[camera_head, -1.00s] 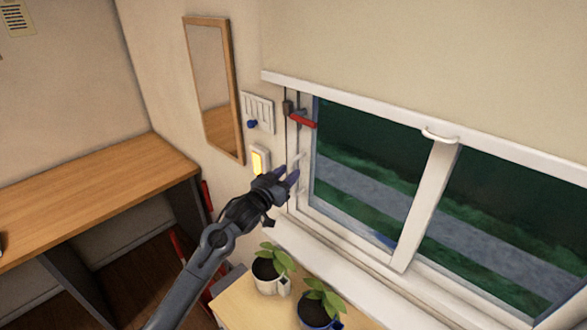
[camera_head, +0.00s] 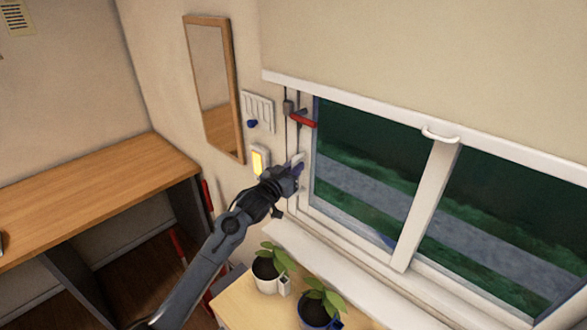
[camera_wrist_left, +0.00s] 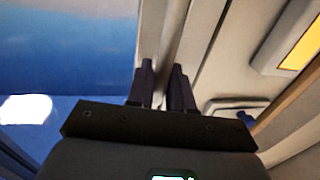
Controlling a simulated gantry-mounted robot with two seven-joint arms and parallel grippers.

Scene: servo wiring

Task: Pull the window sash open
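The white window (camera_head: 430,205) has two dark panes with a pale post between them, and I see no open gap at its left edge. A pale handle (camera_head: 298,158) shows at the left side of the left sash, partly hidden by my gripper. My left gripper (camera_head: 298,170) is at this handle. In the left wrist view the two dark fingers (camera_wrist_left: 163,88) stand slightly apart, with a pale strip visible between them. I cannot tell whether they press on the handle. My right gripper is not in view.
A red lever (camera_head: 302,119) sits on the frame above my gripper. A lit yellow switch (camera_head: 260,161) and a white panel (camera_head: 258,112) are on the wall to the left. Two potted plants (camera_head: 268,272) (camera_head: 318,308) stand on a wooden surface below the sill.

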